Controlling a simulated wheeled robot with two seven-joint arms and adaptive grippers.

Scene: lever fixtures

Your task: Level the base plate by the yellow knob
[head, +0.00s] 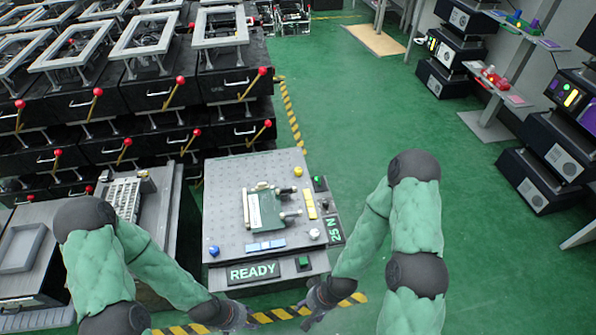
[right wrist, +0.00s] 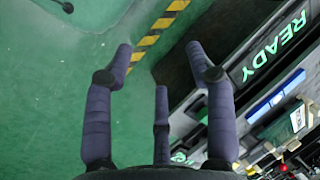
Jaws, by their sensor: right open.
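The grey base plate (head: 225,190) lies on a bench fixture in the middle of the head view. A yellow knob (head: 298,171) is at its far right corner, a blue knob (head: 214,251) at its near left corner and a white knob (head: 314,234) at its near right. A green board (head: 265,211) in a clamp is mounted on the plate. My left gripper (head: 228,316) is in front of the fixture; its fingers are too small to read. My right gripper (head: 322,297) is in front of the near right corner, open and empty in the right wrist view (right wrist: 162,75), away from the knobs.
A READY display (head: 253,272) and a green button (head: 303,262) are on the fixture's front, and a 25 N display (head: 335,230) on its right. Black drawer racks with red-tipped levers (head: 265,72) stand behind left.

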